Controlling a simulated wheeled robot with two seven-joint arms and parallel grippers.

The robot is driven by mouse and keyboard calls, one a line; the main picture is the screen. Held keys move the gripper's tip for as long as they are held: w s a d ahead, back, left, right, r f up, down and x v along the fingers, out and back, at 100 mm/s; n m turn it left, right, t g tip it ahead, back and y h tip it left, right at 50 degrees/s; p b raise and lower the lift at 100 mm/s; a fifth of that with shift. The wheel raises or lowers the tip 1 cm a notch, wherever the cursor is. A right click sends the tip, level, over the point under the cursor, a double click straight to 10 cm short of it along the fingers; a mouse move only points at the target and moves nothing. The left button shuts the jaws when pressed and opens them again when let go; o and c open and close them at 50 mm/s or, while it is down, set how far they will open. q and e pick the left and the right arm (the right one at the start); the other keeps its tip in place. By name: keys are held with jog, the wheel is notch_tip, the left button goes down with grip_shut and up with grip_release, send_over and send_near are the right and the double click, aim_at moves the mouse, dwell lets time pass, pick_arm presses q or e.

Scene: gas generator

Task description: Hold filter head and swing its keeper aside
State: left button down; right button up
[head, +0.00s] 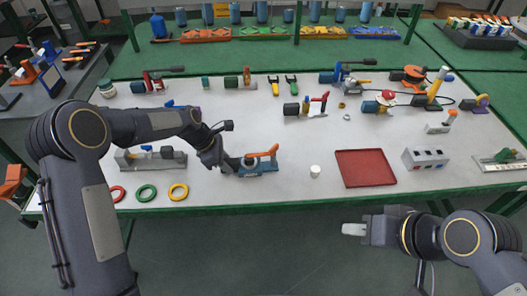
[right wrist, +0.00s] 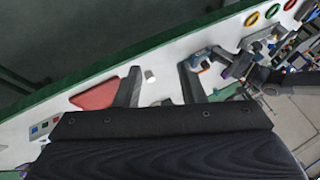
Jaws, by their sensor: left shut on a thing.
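A blue unit with an orange lever (head: 264,153), which looks like the filter head and its keeper, sits near the table's front, left of centre. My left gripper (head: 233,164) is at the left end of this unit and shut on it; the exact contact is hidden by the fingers. The orange lever lies across the top, slanting up to the right. My right gripper (head: 355,229) is empty, in front of the table edge, well right of the unit. In the right wrist view its two fingers (right wrist: 160,92) stand apart.
A white cup (head: 315,171) stands right of the unit, then a red tray (head: 365,168) and a grey button box (head: 426,158). Coloured rings (head: 146,193) and a grey holder (head: 150,160) lie to the left. Several small assemblies stand behind.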

jog(key=shift+o, duration=0.2)
jog(key=w+r+m+g, duration=0.2)
jog(key=w+r, duration=0.1)
jog(key=w, duration=0.5)
jog(key=m+g+h, duration=0.2)
jog(key=m+h, duration=0.3)
jog(key=h, duration=0.1)
send_near(273, 148)
jog(key=f, duration=0.1)
jog(key=shift+x, duration=4.25)
jog(key=shift+w+d, duration=0.1)
jog(key=shift+c, duration=0.5)
grip_shut()
